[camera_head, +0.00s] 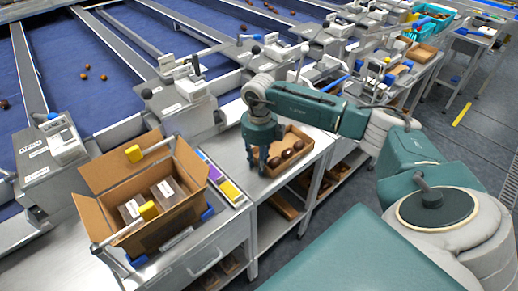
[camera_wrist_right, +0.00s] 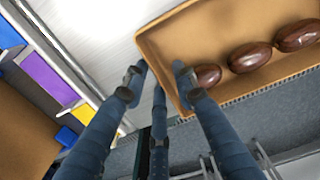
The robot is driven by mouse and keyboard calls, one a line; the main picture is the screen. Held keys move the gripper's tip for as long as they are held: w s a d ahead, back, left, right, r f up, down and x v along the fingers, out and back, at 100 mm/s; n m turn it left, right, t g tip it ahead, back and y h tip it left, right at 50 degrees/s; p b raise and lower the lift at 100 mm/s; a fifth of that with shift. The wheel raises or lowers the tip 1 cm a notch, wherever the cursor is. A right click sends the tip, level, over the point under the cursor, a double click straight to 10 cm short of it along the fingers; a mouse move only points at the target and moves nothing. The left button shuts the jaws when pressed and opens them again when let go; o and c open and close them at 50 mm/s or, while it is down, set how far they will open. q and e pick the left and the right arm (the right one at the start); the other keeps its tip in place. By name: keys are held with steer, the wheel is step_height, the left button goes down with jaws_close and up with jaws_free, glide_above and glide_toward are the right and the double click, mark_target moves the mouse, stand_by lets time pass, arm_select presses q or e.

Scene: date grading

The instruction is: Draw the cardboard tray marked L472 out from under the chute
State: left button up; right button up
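A shallow cardboard tray (camera_head: 297,162) with several dark brown dates sits on the metal bench near its front edge. Its marking is not readable. The tray also fills the upper right of the wrist view (camera_wrist_right: 215,28), with a row of dates along its near side. My right gripper (camera_head: 262,165) points down at the tray's left end. In the wrist view its fingers (camera_wrist_right: 158,72) are spread around the tray's left wall, one inside the tray and the others outside, with a gap visible between them. My left gripper is not in view.
An open cardboard box (camera_head: 185,217) with small packs stands to the left on the bench. Purple and yellow cards (camera_head: 230,189) lie between box and tray. Metal chute units (camera_head: 183,102) line the back. Lower shelves sit beneath the bench; the floor at right is clear.

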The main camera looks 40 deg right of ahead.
step_height(320, 180, up, 12)
stand_by(0.6)
stand_by(0.5)
